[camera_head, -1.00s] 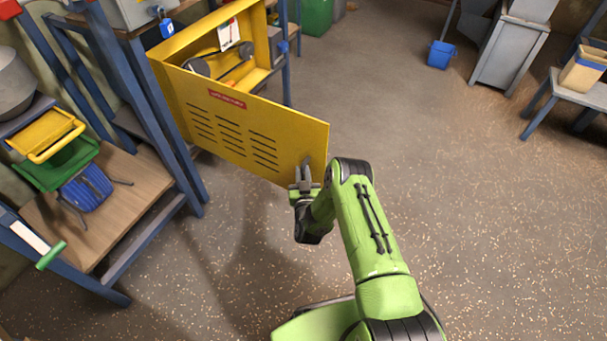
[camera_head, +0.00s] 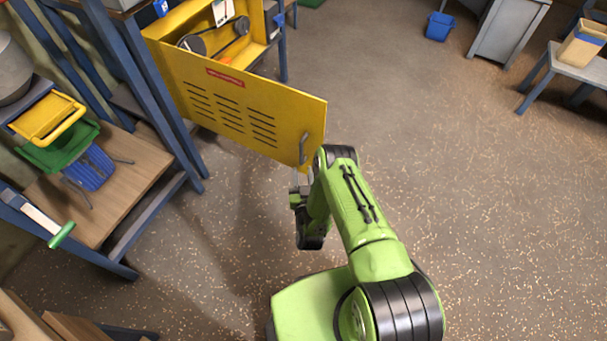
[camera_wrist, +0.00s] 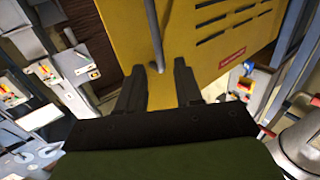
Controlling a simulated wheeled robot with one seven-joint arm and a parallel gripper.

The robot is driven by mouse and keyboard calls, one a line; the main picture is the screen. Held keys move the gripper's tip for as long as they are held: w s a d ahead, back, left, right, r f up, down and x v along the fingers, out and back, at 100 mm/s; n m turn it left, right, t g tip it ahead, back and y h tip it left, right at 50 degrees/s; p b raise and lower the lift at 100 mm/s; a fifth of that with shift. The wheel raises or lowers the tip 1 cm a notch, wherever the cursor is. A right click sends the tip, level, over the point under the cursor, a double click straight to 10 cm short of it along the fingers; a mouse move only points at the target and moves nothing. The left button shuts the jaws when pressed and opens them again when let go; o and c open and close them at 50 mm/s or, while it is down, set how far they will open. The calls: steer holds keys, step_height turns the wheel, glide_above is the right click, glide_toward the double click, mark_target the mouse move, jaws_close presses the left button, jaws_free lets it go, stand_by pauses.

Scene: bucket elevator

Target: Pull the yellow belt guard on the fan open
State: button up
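The yellow belt guard (camera_head: 240,105) is a slotted door with a red label. It stands swung wide open from the yellow fan housing (camera_head: 185,22), and dark pulleys and a belt (camera_head: 222,38) show inside. Its grey bar handle (camera_head: 303,148) is near the free edge. My gripper (camera_head: 302,177) is just below the handle in the head view, partly hidden by my arm. In the wrist view my gripper (camera_wrist: 159,80) has its two dark fingers apart and nothing held. The handle (camera_wrist: 154,35) shows ahead of the gap between the fingertips, apparently clear of both fingers.
A blue-framed bench (camera_head: 125,185) with a yellow tray (camera_head: 45,118), a green tray and a blue basket is at left. A blue bucket (camera_head: 438,27) and a small table (camera_head: 570,65) stand at the upper right. The floor at right is clear.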

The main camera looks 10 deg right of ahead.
steer(key=s+p, duration=0.1)
steer(key=p, duration=0.2)
steer(key=s+p, duration=0.2)
steer(key=p, duration=0.1)
steer(key=shift+a+r, duration=0.1)
steer(key=shift+a, duration=0.1)
steer(key=shift+w, duration=0.1)
